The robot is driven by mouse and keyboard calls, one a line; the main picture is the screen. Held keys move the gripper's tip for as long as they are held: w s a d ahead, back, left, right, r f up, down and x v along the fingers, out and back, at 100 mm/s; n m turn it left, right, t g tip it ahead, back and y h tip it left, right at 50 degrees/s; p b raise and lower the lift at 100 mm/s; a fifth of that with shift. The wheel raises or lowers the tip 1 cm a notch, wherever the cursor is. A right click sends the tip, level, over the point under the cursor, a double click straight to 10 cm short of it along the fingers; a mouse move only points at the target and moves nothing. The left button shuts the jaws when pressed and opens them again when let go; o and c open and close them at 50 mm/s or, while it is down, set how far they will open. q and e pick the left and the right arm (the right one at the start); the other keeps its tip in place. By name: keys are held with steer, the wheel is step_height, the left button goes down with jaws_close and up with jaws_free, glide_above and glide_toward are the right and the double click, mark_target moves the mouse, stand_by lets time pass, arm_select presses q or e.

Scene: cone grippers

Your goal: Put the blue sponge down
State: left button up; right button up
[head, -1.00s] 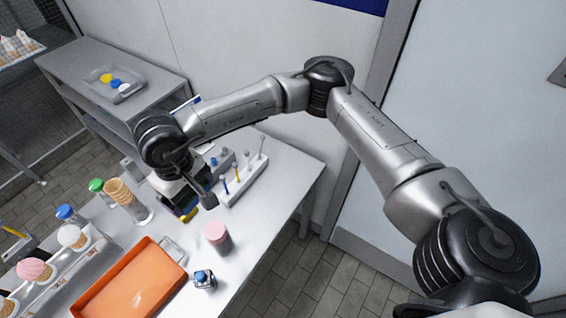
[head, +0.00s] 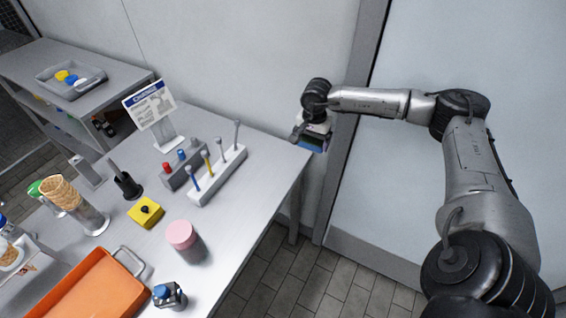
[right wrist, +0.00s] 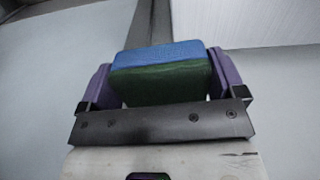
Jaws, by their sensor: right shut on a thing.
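The blue sponge (right wrist: 160,56) has a blue layer and a dark green layer. In the right wrist view it sits between the two purple fingers of my right gripper (right wrist: 162,82), which is shut on it. In the head view my right gripper (head: 311,138) is at the far right corner of the table (head: 262,180), against the wall and door frame. A bit of the blue sponge (head: 312,146) shows below it there. I cannot tell how high it is above the table edge. My left gripper is not in view.
A white rack (head: 219,178) with several scoops stands left of the gripper. A yellow block (head: 146,212), a pink-lidded jar (head: 185,243), an orange tray (head: 95,290) and a sign (head: 149,105) are further left. The table's right strip is clear; floor lies beyond its edge.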

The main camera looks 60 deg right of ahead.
steer(key=shift+s+d+f+m, duration=0.1)
steer(key=shift+d+f+m, duration=0.05)
steer(key=shift+d, duration=0.3)
steer(key=shift+s+d+f+m, duration=0.1)
steer(key=shift+d+f+m, duration=0.05)
steer(key=shift+d, duration=0.25)
steer(key=b, duration=0.3)
glide_above(282, 157)
step_height(282, 157, down, 7)
steer(key=shift+a+r, duration=0.15)
steer(key=shift+r, duration=0.05)
steer(key=shift+f+b, duration=0.3)
steer(key=shift+f, duration=1.75)
